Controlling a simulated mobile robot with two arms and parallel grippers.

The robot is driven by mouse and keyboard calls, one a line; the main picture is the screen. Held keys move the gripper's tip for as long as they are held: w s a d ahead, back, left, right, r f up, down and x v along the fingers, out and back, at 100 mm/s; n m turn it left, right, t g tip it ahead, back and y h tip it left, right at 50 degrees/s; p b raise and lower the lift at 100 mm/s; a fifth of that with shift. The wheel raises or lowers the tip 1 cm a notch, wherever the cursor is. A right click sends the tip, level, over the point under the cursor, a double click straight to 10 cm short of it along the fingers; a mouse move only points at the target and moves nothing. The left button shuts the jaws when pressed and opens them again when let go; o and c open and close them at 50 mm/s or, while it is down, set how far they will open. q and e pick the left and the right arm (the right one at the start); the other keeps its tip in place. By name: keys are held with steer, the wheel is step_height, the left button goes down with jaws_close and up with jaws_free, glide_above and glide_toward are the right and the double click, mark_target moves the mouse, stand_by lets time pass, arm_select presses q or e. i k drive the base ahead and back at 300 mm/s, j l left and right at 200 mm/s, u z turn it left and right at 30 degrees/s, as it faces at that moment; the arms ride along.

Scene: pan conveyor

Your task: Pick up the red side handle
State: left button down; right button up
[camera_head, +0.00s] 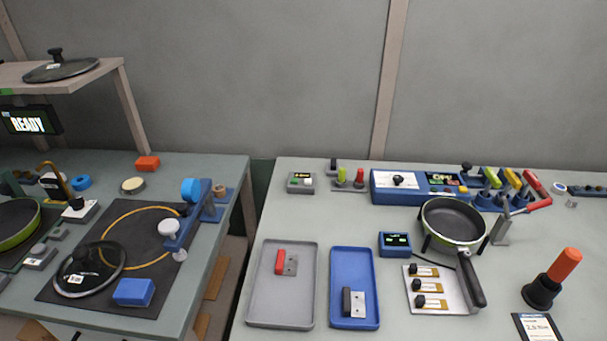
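A red side handle (280,262) with a grey metal bracket lies in the grey tray (257,316), towards its upper middle. A black side handle (347,302) with a similar bracket lies in the blue tray (352,258) to the right. A pan (453,221) with a green rim stands right of the trays, its black long handle (471,280) pointing towards the front. Neither of my grippers shows in the head view.
A small blue display box (395,244) and a plate with several small parts (442,304) stand right of the blue tray. An orange-topped tool (565,265) stands at the right. A gap separates this table from the left table (225,172), which holds a glass lid (88,268).

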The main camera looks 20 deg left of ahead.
mark_target(290, 269)
steer(key=k+j+u, duration=0.15)
steer(key=j, duration=0.25)
steer(key=k+j+u, duration=0.15)
steer(key=k+j, duration=0.2)
steer(key=k+j+u, duration=0.1)
steer(key=j, duration=0.4)
steer(key=k, duration=0.1)
